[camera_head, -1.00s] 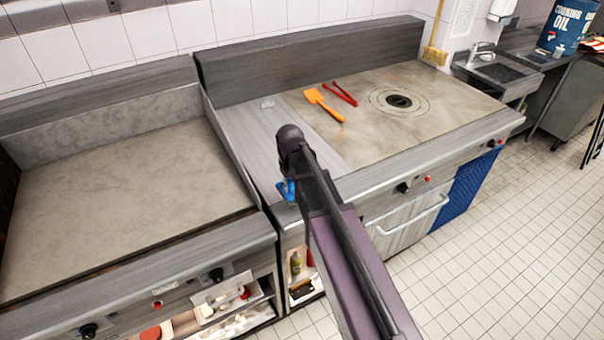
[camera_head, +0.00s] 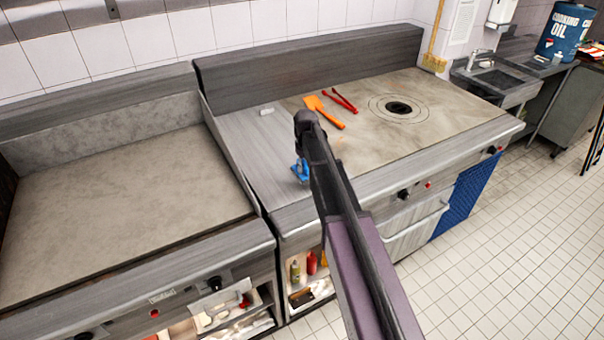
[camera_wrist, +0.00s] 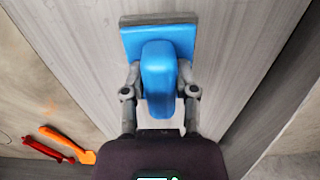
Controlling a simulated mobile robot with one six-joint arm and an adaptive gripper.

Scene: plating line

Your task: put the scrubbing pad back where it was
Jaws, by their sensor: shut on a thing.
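The blue scrubbing pad (camera_wrist: 183,42) has a raised blue handle and a grey edge along its far side. My gripper (camera_wrist: 160,88) is shut on the handle, with one finger on each side, in the wrist view. In the head view my arm hides most of the gripper (camera_head: 302,178). The blue pad (camera_head: 299,171) shows just left of my arm, over the front part of the grey metal strip (camera_head: 247,148) at the left of the range top. I cannot tell whether the pad touches the surface.
An orange spatula (camera_head: 325,112) and red tongs (camera_head: 344,101) lie on the range top behind my gripper. A small pale object (camera_head: 267,112) lies at the back of the metal strip. A flat griddle (camera_head: 110,205) stands to the left, behind a raised divider. The strip's left part is clear.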

